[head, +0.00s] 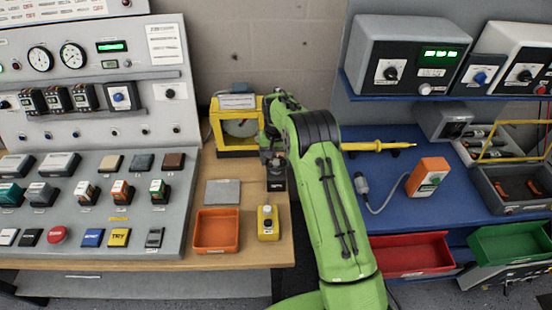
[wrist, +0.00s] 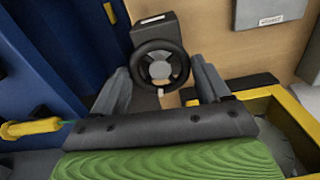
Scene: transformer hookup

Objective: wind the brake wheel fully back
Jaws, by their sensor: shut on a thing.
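The brake wheel (wrist: 160,69) is a small black spoked handwheel on a dark box in the upper middle of the wrist view. A pale mark shows at its near rim. My gripper (wrist: 163,73) has its grey fingers on the left and right sides of the wheel, shut on it. In the head view my gripper (head: 271,157) is above the wheel's dark box (head: 276,184) on the wooden bench. The wheel itself is mostly hidden there by my gripper.
A yellow frame (head: 221,126) stands just behind and left of my gripper. A blue bench with a yellow probe (head: 375,146) is to the right.

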